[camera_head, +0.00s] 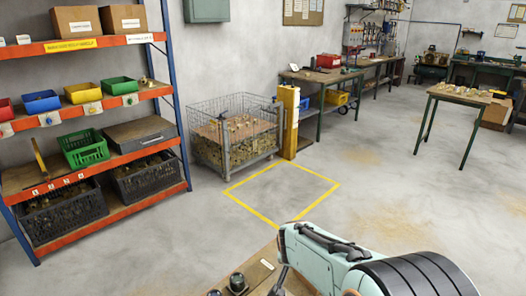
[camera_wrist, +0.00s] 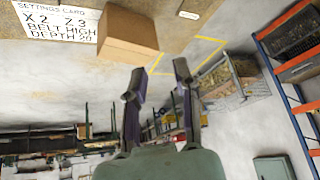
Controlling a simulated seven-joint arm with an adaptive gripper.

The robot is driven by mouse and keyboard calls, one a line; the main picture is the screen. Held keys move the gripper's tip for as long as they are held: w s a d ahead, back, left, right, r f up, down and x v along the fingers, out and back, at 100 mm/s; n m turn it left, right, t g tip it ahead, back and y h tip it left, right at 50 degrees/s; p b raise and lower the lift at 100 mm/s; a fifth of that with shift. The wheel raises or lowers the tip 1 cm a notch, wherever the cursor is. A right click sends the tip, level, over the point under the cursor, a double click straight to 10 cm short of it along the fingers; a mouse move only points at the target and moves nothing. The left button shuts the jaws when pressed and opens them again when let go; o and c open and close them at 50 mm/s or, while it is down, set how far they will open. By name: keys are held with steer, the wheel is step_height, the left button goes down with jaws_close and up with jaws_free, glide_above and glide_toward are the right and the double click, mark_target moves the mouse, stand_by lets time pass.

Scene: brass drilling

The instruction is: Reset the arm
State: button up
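My gripper (camera_wrist: 160,74) shows in the wrist view with its two dark fingers apart and nothing between them. The wrist view is upside down, with the room behind the fingers. In the head view my pale arm reaches in at the bottom edge, right of centre. The fingertips cannot be made out there.
A cardboard box (camera_wrist: 128,36) and a settings card (camera_wrist: 58,20) lie near the gripper in the wrist view. In the head view a wooden surface (camera_head: 262,266) with dark knobs lies beside my arm. An orange shelf rack (camera_head: 95,120), a wire crate (camera_head: 235,135) and an empty yellow floor square (camera_head: 284,190) stand beyond.

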steer(key=s+d+r, duration=0.3)
steer(key=s+r, duration=0.8)
steer(key=s+f+n+g, duration=0.1)
steer(key=s+f+g, duration=0.2)
steer(key=s, duration=0.7)
steer(key=s+a+f+n+g+y, duration=0.1)
steer(key=s+f+n+g, duration=0.1)
steer(key=s, duration=0.9)
steer(key=shift+a+f+g+y, duration=0.15)
steer(key=shift+f+g+y, duration=0.25)
steer(key=shift+g, duration=0.3)
